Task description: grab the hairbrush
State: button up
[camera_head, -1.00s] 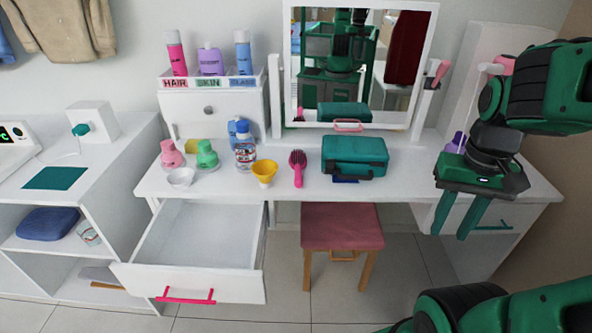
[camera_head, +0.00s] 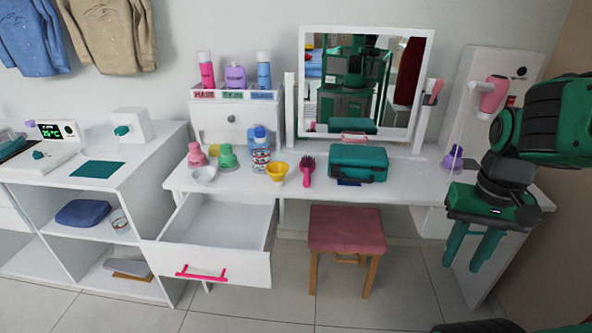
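My gripper (camera_head: 469,250) hangs at the right, in front of the table's right end and well away from the hairbrush. Its two green fingers point down with a gap between them and nothing in it. Another pink brush-like item (camera_head: 435,92) sits at the mirror's right side.
An open empty drawer (camera_head: 222,225) juts out at the left front. A pink-topped stool (camera_head: 346,230) stands below the table's middle. A mirror (camera_head: 361,85) stands behind, a pink hair dryer (camera_head: 490,97) hangs at the right. Bottles and cups crowd the table's left.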

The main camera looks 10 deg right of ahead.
aim_at(307, 165)
jog(key=u, duration=0.3)
jog(key=i, duration=1.15)
jog(key=z, duration=0.2)
